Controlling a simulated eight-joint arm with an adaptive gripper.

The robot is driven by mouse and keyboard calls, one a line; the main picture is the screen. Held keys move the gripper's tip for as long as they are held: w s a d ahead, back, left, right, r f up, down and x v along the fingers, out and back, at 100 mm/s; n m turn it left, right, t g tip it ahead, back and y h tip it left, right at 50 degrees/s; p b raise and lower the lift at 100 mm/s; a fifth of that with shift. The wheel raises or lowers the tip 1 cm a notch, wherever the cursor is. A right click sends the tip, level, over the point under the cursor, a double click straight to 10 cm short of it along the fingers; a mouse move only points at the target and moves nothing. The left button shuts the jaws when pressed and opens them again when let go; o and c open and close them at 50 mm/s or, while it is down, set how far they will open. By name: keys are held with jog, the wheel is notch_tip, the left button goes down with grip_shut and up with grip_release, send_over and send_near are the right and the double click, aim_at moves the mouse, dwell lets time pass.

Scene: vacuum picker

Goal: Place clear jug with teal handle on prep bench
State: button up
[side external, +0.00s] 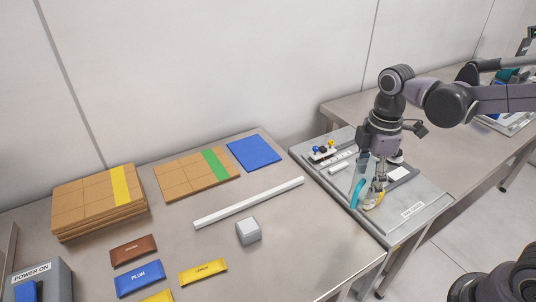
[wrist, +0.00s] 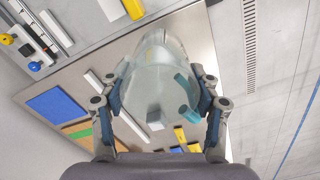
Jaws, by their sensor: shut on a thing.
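The clear jug (wrist: 152,62) sits between both fingers of my gripper (wrist: 160,72) in the wrist view. Its teal handle (wrist: 187,93) shows near the right finger. In the side view the jug's teal handle (side external: 356,193) hangs beside my gripper (side external: 376,188), over the front part of a grey tray (side external: 420,222). My gripper is shut on the jug. The fingers hide part of it, and I cannot tell whether its base touches the tray. The metal bench (side external: 300,238) lies to the left of the tray.
A white bar (side external: 248,203) and a grey cube (side external: 248,231) lie on the bench. Brown, blue and yellow packets, a blue sheet (side external: 254,153) and stacked tan boards (side external: 98,205) are farther left. Small fittings (side external: 324,152) line the tray's back. Bare bench shows right of the cube.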

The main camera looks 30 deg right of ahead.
jog(key=w+d+r+m, duration=0.1)
jog(key=w+d, duration=0.1)
jog(key=d, duration=1)
jog(key=w+d+r+m, duration=0.1)
jog(key=w+d, duration=0.1)
jog(key=d, duration=1.1)
jog(key=s+d+m, duration=0.1)
jog(key=s+d, duration=0.5)
jog(key=d, duration=0.5)
jog(key=s+d+m, duration=0.1)
jog(key=s+d, duration=0.5)
jog(key=d, duration=0.5)
jog(key=shift+w+a+f, duration=0.25)
jog(key=shift+w+f, duration=1.55)
jog(key=shift+w, duration=0.1)
jog(key=shift+w+a+f, duration=0.2)
jog(key=shift+w+f, duration=1.65)
jog(key=shift+w, duration=0.1)
jog(key=shift+w+a+f, duration=0.25)
jog(key=shift+w+f, duration=1.55)
jog(key=shift+w, duration=0.1)
jog(key=shift+f, duration=0.15)
jog(key=o, duration=1.1)
jog(key=shift+o, duration=0.2)
